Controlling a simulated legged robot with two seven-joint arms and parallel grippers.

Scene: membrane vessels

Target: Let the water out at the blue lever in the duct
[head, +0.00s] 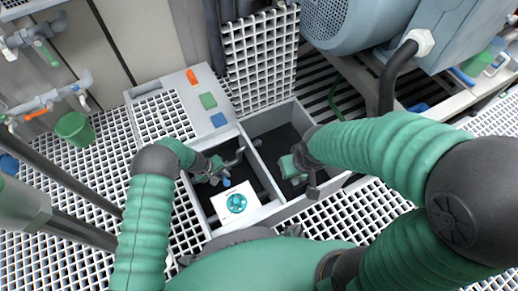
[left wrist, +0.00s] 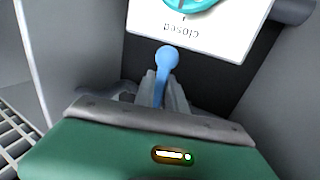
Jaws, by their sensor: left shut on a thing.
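The blue lever (head: 226,182) is in the left compartment of the grey-walled duct (head: 254,183). In the left wrist view the lever (left wrist: 166,58) has a rounded blue knob and a narrower blue stem. My left gripper (head: 221,176) reaches down into this compartment; in the left wrist view its grey fingers (left wrist: 165,95) are shut around the stem, with the knob standing out beyond them. The lever's base is hidden. My right gripper (head: 307,180) hangs over the right compartment; its fingers are too small and dark to tell open from shut.
A white plate (head: 231,216) with a teal wheel (head: 236,203) sits close to the lever; upside-down "closed" shows on it in the left wrist view. A grey panel with orange, green and blue blocks (head: 208,101) borders the duct. White grating surrounds it; a green bucket (head: 74,128) stands left.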

